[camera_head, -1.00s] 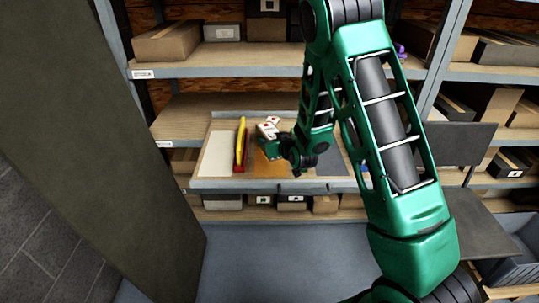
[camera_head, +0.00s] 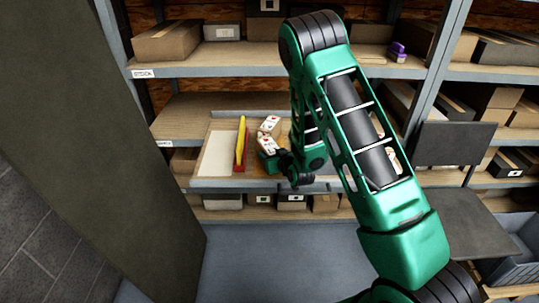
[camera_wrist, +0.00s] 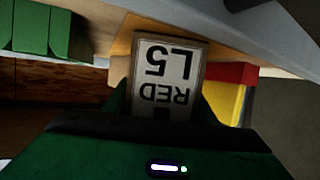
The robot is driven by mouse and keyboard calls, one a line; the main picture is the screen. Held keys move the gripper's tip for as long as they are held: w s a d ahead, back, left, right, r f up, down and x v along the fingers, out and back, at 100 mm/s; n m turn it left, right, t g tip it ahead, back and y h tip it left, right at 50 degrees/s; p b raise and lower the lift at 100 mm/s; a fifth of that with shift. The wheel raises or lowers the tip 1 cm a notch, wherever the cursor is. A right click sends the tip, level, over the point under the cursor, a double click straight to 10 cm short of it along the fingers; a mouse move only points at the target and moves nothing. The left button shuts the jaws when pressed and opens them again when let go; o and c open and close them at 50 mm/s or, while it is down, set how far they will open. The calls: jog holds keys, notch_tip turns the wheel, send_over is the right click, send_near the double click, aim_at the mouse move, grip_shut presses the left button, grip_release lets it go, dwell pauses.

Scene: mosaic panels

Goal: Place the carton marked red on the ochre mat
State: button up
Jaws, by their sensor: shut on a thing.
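The carton marked red (camera_wrist: 165,75) is in my gripper, its label reading RED L5 upside down in the wrist view. In the head view its pale, marked faces (camera_head: 267,126) show just above my gripper (camera_head: 270,157). My gripper is shut on it; the fingers are mostly hidden behind the wrist housing and carton. The ochre mat (camera_head: 257,170) lies on the pulled-out shelf tray, below and around my gripper, largely covered by it and the carton. I cannot tell whether the carton touches the mat.
A yellow and red upright piece (camera_head: 240,148) stands just left of the carton; it also shows in the wrist view (camera_wrist: 232,92). A white mat (camera_head: 216,154) lies left of it. Shelves with brown boxes (camera_head: 167,42) surround the tray. My arm hides the tray's right part.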

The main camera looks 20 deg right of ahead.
jog(key=o, duration=1.7)
jog(key=shift+f, duration=0.1)
jog(key=shift+o, duration=0.2)
jog(key=v, duration=0.9)
jog(key=shift+s+d+r, duration=0.1)
jog(key=shift+s+r, duration=0.1)
jog(key=shift+r, duration=0.1)
jog(key=shift+s+r, duration=0.15)
jog(key=shift+s, duration=0.55)
jog(key=shift+s+r, duration=0.3)
jog(key=shift+r, duration=0.05)
